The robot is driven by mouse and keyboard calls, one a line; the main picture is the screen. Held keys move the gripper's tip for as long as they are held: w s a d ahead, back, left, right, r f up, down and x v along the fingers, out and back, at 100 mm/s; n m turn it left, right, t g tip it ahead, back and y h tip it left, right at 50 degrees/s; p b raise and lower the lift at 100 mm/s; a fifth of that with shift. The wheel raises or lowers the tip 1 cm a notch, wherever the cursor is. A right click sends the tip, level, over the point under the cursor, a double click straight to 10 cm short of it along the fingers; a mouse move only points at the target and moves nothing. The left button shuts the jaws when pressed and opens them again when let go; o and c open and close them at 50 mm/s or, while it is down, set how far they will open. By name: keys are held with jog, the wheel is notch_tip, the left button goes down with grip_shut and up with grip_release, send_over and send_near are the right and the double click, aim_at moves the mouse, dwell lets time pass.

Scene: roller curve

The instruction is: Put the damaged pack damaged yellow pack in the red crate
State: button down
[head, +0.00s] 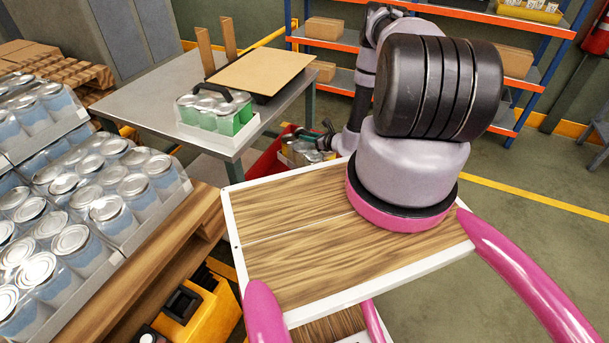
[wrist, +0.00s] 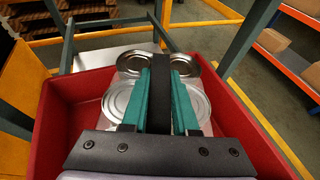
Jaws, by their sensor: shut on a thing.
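My gripper (head: 318,138) is low beside the grey table in the head view, at the red crate (head: 264,164). In the wrist view its teal fingers (wrist: 160,75) are shut on the black handle of a pack of cans (wrist: 118,100). The pack's round metal lids show on both sides of the fingers. The pack is within the walls of the red crate (wrist: 52,110) in that view. In the head view some yellowish can sides of the pack (head: 300,153) show at the crate. The damage and the pack's underside are hidden, so I cannot tell whether it rests on the crate floor.
A green pack of cans (head: 214,112) stands on the grey table (head: 150,95) beside a cardboard sheet (head: 262,72). Trays of blue cans (head: 110,200) fill the left. Orange and blue shelving (head: 347,45) stands behind. Table legs are close to the crate.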

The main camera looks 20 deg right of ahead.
notch_tip(320, 180, down, 10)
jog(key=shift+w+f, duration=0.1)
jog(key=shift+w, duration=0.05)
dwell(0.4)
jog(key=shift+f, duration=0.1)
jog(key=c, duration=0.7)
grip_release()
jog(key=shift+f, duration=0.1)
jog(key=shift+r, duration=0.2)
jog(key=v, duration=1.2)
